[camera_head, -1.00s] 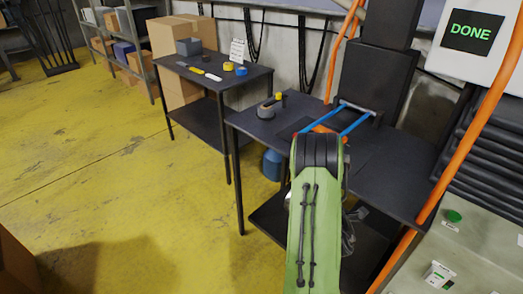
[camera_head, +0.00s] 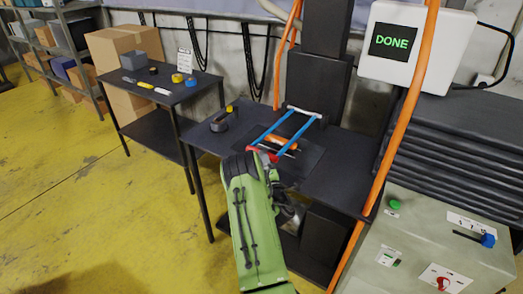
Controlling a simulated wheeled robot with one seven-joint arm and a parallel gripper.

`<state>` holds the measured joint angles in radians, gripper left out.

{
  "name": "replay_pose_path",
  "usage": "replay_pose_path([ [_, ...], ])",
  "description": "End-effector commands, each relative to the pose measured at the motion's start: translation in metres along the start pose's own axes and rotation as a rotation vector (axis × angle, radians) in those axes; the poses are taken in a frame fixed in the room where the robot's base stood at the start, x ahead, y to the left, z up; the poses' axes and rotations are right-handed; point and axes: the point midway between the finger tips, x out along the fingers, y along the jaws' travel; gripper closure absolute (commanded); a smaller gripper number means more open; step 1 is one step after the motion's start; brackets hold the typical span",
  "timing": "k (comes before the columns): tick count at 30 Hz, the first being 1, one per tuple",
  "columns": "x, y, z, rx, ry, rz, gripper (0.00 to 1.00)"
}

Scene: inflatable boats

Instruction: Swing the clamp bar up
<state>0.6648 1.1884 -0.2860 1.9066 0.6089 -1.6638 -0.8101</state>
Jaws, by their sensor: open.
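The clamp bar is a blue two-armed frame (camera_head: 292,135) on the black press table (camera_head: 335,160). It lies low, reaching forward from a pale crossbar at the foot of the dark press column, with a red part (camera_head: 262,151) at its near end. An orange piece (camera_head: 281,142) lies between the blue arms. My green arm crosses the front of the table, and its dark joint is close to the bar's near end in the picture. My gripper (camera_head: 286,206) is open, dark and partly hidden behind the arm, below the bar in the picture; no contact with the bar is visible.
An orange pipe (camera_head: 405,100) rises right of the table. A grey-green control cabinet (camera_head: 420,235) with knobs stands front right. A screen box (camera_head: 445,50) reads DONE. A second black table (camera_head: 205,90) with small items stands left. Yellow floor is clear at left.

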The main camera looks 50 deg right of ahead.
Motion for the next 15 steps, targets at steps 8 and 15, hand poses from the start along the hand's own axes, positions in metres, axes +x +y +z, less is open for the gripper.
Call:
replay_pose_path([
  [8, 0.039, 0.001, 0.0, 0.001, 0.002, 0.0, 0.47],
  [15, 0.041, 0.0, 0.0, 0.002, 0.0, -0.001, 0.47],
])
